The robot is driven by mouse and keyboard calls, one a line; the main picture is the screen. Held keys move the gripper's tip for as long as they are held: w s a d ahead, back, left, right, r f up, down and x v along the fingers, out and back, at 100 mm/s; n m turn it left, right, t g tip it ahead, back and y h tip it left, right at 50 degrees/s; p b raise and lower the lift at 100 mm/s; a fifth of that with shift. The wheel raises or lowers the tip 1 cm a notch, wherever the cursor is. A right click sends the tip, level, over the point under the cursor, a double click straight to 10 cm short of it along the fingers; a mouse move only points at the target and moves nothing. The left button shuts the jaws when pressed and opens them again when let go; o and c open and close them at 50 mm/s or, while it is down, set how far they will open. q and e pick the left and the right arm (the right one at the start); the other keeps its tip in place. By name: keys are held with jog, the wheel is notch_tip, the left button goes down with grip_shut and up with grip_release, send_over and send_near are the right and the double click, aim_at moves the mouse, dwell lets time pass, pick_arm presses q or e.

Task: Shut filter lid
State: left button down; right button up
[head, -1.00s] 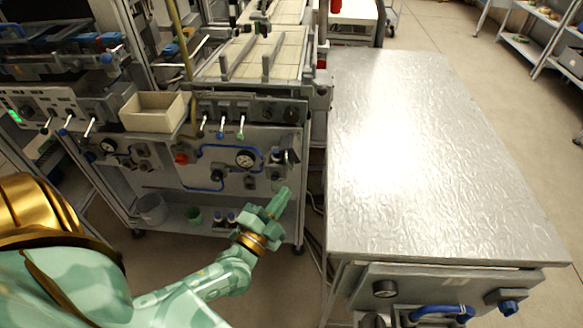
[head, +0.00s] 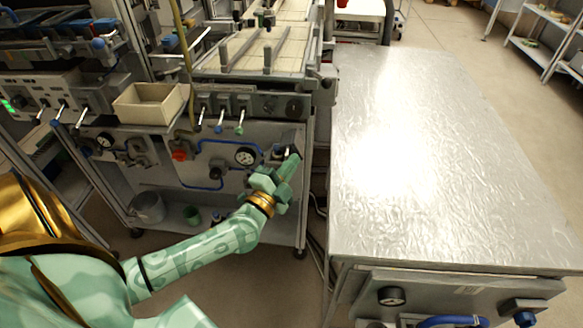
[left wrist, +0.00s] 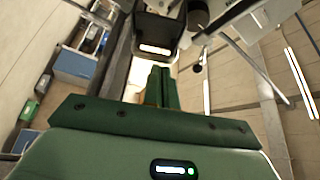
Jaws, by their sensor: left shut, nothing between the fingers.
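My left gripper (head: 287,168) is shut and empty, its green fingers pointing up at the right end of the grey machine panel (head: 225,150). Just beyond the fingertips is a small dark fitting (head: 289,139), which looks like the filter with its lid. The gripper partly covers the area below it, and I cannot tell the lid's angle. In the left wrist view the shut fingers (left wrist: 163,82) point toward a dark grey box-like part (left wrist: 162,28) with a bright strip; contact cannot be told. My right gripper is not in view.
A pressure gauge (head: 246,156), a blue hose and small levers (head: 220,124) sit on the panel left of my gripper. A cream bin (head: 150,104) stands above it. A bare metal-topped table (head: 430,150) stands to the right, across a narrow gap.

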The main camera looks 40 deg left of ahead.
pick_arm(q)
jog(key=shift+a, duration=0.1)
